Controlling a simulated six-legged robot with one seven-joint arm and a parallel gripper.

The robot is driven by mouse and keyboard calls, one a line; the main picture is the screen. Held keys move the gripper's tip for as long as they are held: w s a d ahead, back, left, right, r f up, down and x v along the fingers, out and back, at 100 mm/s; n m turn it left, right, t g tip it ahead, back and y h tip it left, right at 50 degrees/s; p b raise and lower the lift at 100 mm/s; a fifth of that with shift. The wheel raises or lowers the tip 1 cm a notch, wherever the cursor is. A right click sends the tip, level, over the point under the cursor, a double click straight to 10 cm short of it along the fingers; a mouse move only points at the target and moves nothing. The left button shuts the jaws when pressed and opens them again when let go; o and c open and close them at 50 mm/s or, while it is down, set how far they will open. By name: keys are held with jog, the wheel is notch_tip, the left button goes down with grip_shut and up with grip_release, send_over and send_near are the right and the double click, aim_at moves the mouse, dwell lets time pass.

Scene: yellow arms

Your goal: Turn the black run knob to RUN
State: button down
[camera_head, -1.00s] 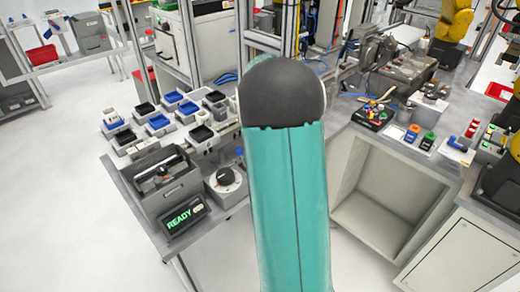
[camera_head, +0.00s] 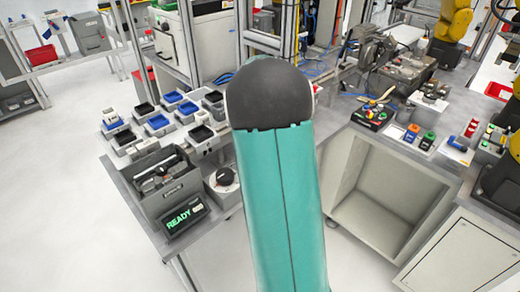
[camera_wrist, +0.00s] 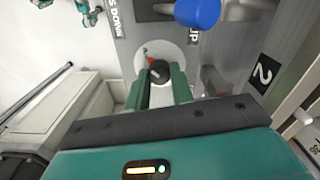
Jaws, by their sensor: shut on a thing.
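In the wrist view my gripper (camera_wrist: 160,84) has its two green fingers on either side of a black knob (camera_wrist: 159,71), shut on it. The knob sits over a pale round plate (camera_wrist: 166,54) with a small orange-red mark by its upper left edge. I cannot read a RUN label or tell the knob's setting. In the head view my arm's teal link hides my gripper and whatever is in it. A dark sign there (camera_head: 184,217) reads READY in green.
In the wrist view a blue cylinder (camera_wrist: 198,12) stands above the knob, near letters UP. A black "2" label (camera_wrist: 263,73) is at right. In the head view a black-topped white dial (camera_head: 224,177) and a grey tote (camera_head: 168,205) stand left of my arm.

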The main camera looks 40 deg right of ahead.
jog(key=shift+r, duration=0.1)
jog(key=c, duration=1.2)
grip_release()
notch_tip(320, 180, up, 14)
